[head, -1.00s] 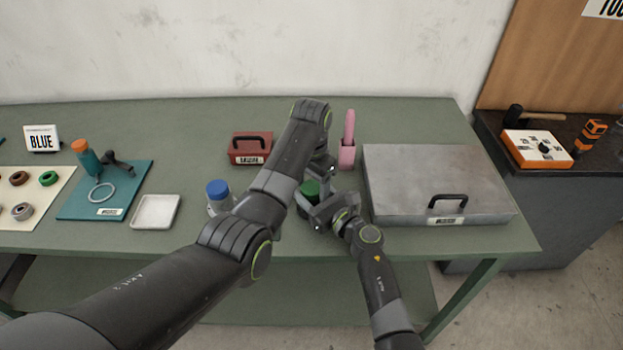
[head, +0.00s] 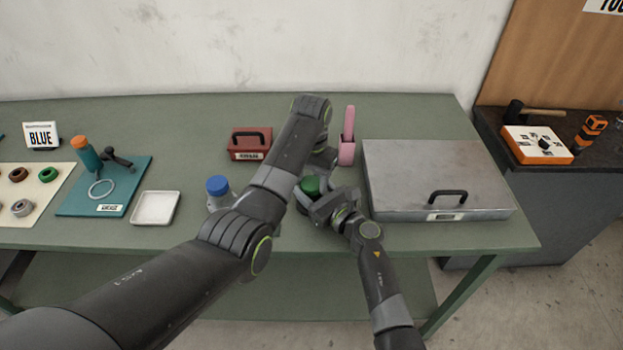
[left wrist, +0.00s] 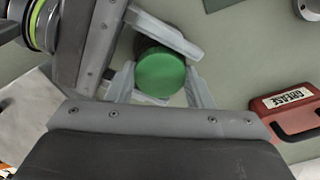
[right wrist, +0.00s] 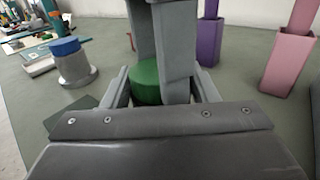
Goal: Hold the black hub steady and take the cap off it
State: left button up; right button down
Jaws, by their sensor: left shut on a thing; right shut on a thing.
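The black hub (left wrist: 151,46) stands on the bench with a green cap (left wrist: 160,74) on its top. The cap also shows in the head view (head: 311,185) and in the right wrist view (right wrist: 147,84). My left gripper (left wrist: 160,90) points down from above, shut with its fingers on either side of the cap. My right gripper (right wrist: 160,90) comes in low from the side and is shut around the hub, just below the cap. Most of the hub is hidden by the fingers. I cannot see any gap between cap and hub.
A grey part with a blue cap (head: 218,186) stands left of the hub. A red grease box (head: 249,145) and a pink holder (head: 347,148) are behind. A large grey metal case (head: 430,175) is close on the right. A white tray (head: 155,208) lies further left.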

pick_arm(q)
jog(key=o, duration=1.1)
jog(key=shift+r, duration=2.3)
jog(key=shift+c, duration=0.4)
notch_tip(320, 180, up, 3)
jog(key=m, duration=0.3)
jog(key=shift+f, duration=3.8)
jog(key=c, duration=1)
jog(key=shift+n, duration=1.5)
